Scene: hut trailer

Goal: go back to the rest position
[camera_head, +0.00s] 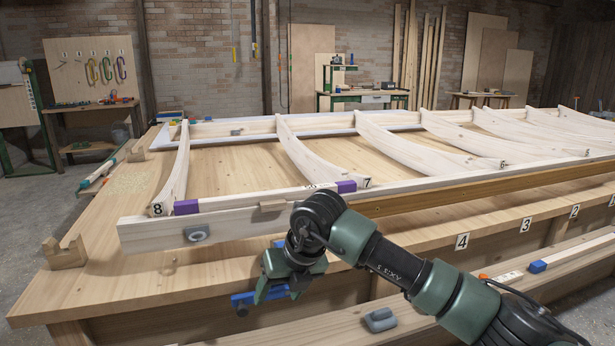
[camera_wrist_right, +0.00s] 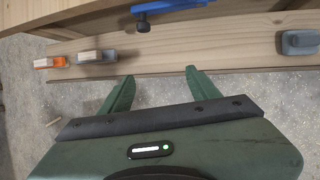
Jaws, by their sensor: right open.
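My right gripper (camera_head: 281,287) is dark green and hangs off the arm that comes in from the lower right, near the front edge of the big workbench (camera_head: 75,290). In the right wrist view its two fingers (camera_wrist_right: 159,77) stand apart with nothing between them, pointing at a pale wooden plank (camera_wrist_right: 215,55). A blue clamp (camera_head: 243,300) shows just beside and partly behind the gripper at the bench edge. It also shows in the right wrist view (camera_wrist_right: 172,8), beyond the fingertips. My left gripper does not show.
A pale wooden frame with curved numbered ribs (camera_head: 295,150) covers much of the bench. A grey block (camera_head: 380,319) sits on the front plank, with a blue block (camera_head: 537,267) farther right. A tool table (camera_head: 92,108) and another bench (camera_head: 362,98) stand at the back.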

